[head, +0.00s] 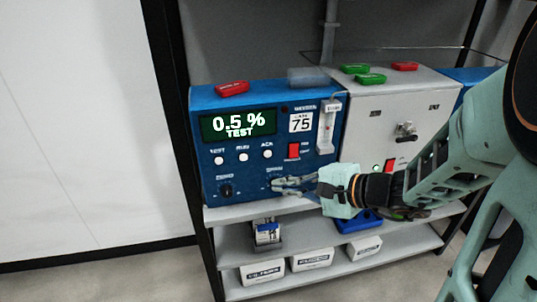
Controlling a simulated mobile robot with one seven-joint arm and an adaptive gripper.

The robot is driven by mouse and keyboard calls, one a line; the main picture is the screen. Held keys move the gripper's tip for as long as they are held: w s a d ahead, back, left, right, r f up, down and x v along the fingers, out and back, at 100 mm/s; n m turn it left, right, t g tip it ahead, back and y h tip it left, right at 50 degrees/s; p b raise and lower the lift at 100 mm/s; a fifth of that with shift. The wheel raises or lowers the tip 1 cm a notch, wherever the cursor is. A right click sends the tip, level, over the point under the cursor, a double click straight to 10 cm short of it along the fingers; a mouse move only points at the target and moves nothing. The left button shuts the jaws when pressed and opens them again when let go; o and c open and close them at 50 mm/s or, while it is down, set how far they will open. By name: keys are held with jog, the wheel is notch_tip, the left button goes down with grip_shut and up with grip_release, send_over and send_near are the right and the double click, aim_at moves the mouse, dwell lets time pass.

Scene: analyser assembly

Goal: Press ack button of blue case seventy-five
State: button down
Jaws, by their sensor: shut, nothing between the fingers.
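The blue case (212,183), labelled 75 (300,122), stands on the shelf unit. Its screen (238,124) reads "0.5 % TEST". Below the screen is a row of three white round buttons. The rightmost, the ACK button (267,154), has a label above it that seems to read "ACK". My gripper (276,186) is shut and empty in front of the case's lower right part. In the picture its fingertips are below and slightly right of the ACK button, and they cover part of the lower panel. I cannot tell whether they touch the case.
A dark knob (226,190) sits lower left. A grey case (369,112) adjoins on the right. Red and green tags lie on top. A black post (178,100) stands left.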

aim_at(268, 154)
jog(key=shift+w+a+p, duration=0.2)
jog(key=shift+w+a, duration=0.2)
jog(key=shift+w, duration=1)
jog(key=shift+w+a+p, duration=0.25)
jog(key=shift+w+a, duration=0.2)
jog(key=shift+w, duration=1)
jog(key=shift+w+a+p, duration=0.2)
jog(key=shift+w+a, duration=0.2)
jog(key=shift+w, duration=1)
jog(key=shift+w, duration=0.15)
jog(key=shift+w+a+b, duration=0.1)
jog(key=shift+w+b, duration=0.15)
jog(key=shift+b, duration=0.1)
jog(key=shift+w+a, duration=0.1)
jog(key=shift+w, duration=0.35)
jog(key=shift+s+b, duration=0.15)
jog(key=shift+b, duration=0.15)
jog(key=shift+s+d+b, duration=0.25)
jog(key=shift+s+b, duration=0.1)
jog(key=shift+s, duration=0.35)
